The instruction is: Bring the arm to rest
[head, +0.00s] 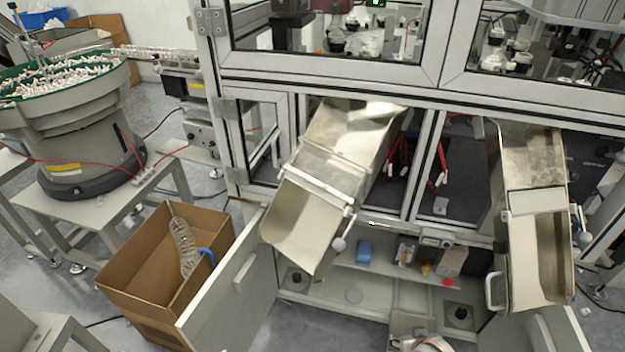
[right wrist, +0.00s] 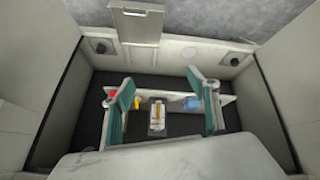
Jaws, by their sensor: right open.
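My right gripper (right wrist: 160,82) shows in the right wrist view with its two teal-padded fingers spread wide apart. Nothing is held between them. Beyond the fingers is the cabinet shelf (right wrist: 185,138) with small items, which look further off than the fingertips. At the bottom edge of the head view a white and metal part shows, probably of my right arm; the gripper itself cannot be made out there. My left arm and gripper are in neither view.
Two metal chutes, left (head: 304,222) and right (head: 536,255), jut from the framed machine. Below is an open cabinet with a blue item (head: 364,251) and a red button (head: 449,283). An open door (head: 222,300) and a cardboard box (head: 140,262) stand left, near a bowl feeder (head: 75,125).

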